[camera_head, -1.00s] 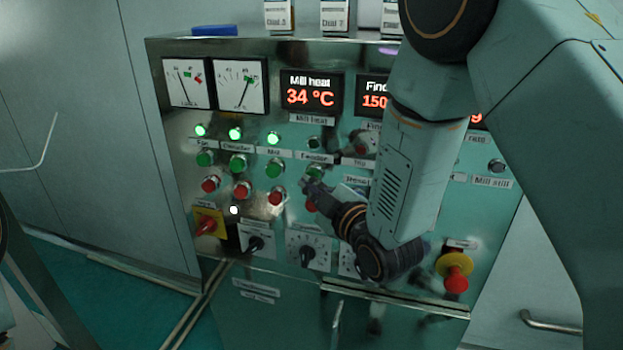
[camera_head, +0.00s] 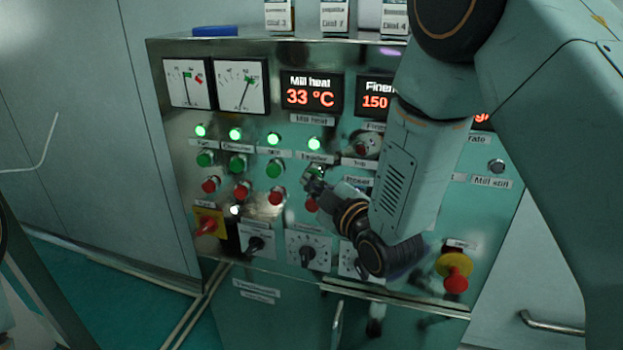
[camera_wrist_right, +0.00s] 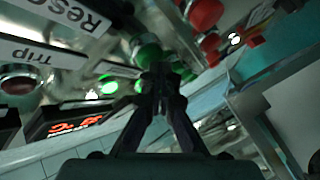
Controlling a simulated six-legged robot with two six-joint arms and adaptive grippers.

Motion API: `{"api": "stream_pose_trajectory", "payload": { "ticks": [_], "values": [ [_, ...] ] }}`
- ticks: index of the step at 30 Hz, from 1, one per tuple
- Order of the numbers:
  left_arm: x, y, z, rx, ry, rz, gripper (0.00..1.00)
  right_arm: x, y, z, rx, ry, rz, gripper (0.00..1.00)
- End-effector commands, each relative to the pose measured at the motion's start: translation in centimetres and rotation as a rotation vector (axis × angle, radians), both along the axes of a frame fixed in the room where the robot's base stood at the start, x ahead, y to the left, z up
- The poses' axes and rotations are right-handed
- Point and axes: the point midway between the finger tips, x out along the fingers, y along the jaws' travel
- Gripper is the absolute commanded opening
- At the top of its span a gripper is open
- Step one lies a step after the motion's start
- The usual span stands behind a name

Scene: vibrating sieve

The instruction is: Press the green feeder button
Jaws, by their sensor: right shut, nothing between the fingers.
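The green feeder button (camera_wrist_right: 148,52) is just beyond my fingertips in the right wrist view. In the head view it is mostly hidden behind my right gripper (camera_head: 314,180), under the label "Feeder". The right gripper also shows in the wrist view (camera_wrist_right: 161,76); its fingers are shut with nothing between them. The tips are at the button's face and appear to touch it. The feeder lamp (camera_head: 314,144) above the label is lit green. My left gripper is not in view.
Other green buttons (camera_head: 274,168) stand left of the feeder button, with red buttons (camera_head: 242,191) below. Rotary knobs (camera_head: 308,253) and a yellow-collared emergency stop (camera_head: 455,280) sit lower.

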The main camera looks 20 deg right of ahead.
Motion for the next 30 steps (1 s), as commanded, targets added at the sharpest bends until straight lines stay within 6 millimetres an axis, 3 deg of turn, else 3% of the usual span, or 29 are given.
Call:
{"api": "stream_pose_trajectory", "payload": {
  "ticks": [30],
  "values": [
    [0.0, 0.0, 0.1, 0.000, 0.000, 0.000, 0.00, -2.6, 1.8, -0.2, -0.001, 0.003, 0.003, 0.00]
  ]
}}
